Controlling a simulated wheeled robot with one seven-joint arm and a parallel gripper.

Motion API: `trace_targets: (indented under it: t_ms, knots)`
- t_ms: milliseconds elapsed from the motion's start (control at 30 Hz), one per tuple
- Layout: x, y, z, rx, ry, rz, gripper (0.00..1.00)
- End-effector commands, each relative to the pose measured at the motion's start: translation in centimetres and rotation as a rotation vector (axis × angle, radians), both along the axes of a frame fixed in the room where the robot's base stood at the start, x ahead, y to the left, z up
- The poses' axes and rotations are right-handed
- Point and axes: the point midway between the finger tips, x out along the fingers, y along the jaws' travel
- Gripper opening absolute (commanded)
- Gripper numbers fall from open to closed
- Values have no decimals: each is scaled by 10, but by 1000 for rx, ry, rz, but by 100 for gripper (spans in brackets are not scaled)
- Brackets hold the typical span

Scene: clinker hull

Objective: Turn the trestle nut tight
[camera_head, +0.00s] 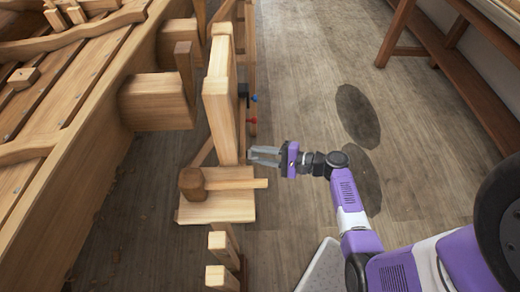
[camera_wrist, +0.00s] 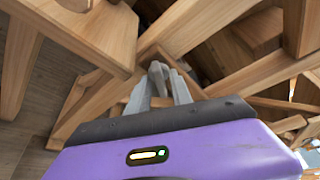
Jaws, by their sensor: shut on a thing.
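The trestle (camera_head: 220,110) is a tall light-wood frame beside the hull in the head view. My gripper (camera_head: 252,155) reaches in from the right, its grey fingers level and pointing left at the lower part of the trestle. In the wrist view my gripper (camera_wrist: 160,88) has its fingers a little apart, with a small grey piece (camera_wrist: 158,74) between them, which looks like the trestle nut. The jaws are shut on it, close against the wooden beams. The nut's thread and seating are hidden, and in the head view I cannot make the nut out.
The planked hull (camera_head: 70,130) fills the left. A mallet (camera_head: 192,184) lies on a wooden board (camera_head: 215,211) just left of and below my gripper. A blue-tipped item (camera_head: 254,98) and a red one (camera_head: 251,120) are by the trestle. Open floor (camera_head: 310,90) lies right; a bench (camera_head: 470,70) stands beyond.

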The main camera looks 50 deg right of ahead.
Motion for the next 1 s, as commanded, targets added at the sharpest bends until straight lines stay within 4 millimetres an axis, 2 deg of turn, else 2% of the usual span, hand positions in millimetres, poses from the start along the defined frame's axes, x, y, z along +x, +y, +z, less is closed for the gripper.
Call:
trace_targets:
  t_ms: [633, 667, 700, 1000]
  knots:
    - [1, 0, 0, 44, 36, 1, 0]
    - [1, 0, 0, 44, 36, 1, 28]
    - [1, 0, 0, 44, 36, 1, 33]
    - [0, 0, 0, 44, 35, 0, 33]
